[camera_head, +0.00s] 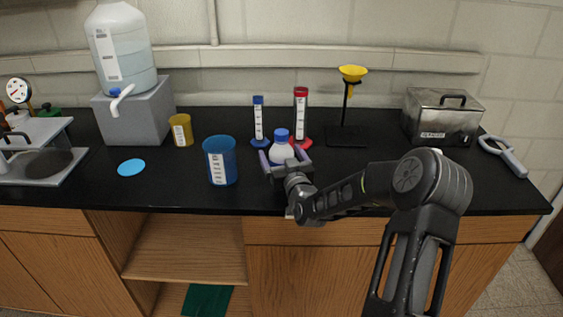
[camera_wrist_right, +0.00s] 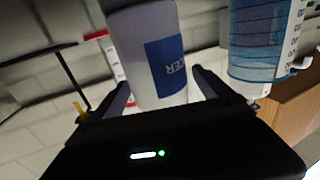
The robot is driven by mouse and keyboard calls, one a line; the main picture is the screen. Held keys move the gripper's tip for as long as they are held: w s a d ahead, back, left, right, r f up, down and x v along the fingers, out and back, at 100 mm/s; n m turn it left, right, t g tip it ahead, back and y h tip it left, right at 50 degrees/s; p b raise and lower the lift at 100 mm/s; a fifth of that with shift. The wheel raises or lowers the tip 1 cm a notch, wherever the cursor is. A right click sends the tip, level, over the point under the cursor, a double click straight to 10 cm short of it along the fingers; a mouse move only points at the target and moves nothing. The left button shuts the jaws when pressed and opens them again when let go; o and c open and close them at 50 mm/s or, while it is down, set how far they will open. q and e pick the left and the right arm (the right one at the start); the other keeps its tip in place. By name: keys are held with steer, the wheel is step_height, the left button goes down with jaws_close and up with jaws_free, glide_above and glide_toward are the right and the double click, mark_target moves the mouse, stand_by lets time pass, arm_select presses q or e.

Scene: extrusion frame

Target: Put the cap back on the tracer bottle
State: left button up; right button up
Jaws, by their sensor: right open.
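The tracer bottle (camera_head: 280,153) is small and white and stands upright on the black counter. A blue cap (camera_head: 281,135) sits on top of it; I cannot tell whether it is fully seated. My right gripper (camera_head: 282,159) is low at the bottle, its open fingers on either side of the body. In the right wrist view the white bottle (camera_wrist_right: 138,55) with a blue label ending in "CER" (camera_wrist_right: 168,66) stands between the two finger tips (camera_wrist_right: 162,88). The cap is out of that view. My left gripper is not in view.
A blue beaker (camera_head: 221,163) stands left of the bottle. Blue (camera_head: 259,122) and red (camera_head: 301,118) cylinders stand close behind it. A yellow funnel stand (camera_head: 347,110) and metal box (camera_head: 440,118) are farther right. A flat blue disc (camera_head: 131,167) lies at left.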

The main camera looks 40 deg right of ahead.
mark_target(281, 131)
steer(key=shift+r, duration=0.1)
jaws_close()
step_height(281, 131, up, 10)
steer(key=shift+b, duration=1.1)
stand_by(0.4)
stand_by(0.3)
steer(key=c, duration=0.7)
jaws_free()
jaws_close()
steer(key=shift+s, duration=0.1)
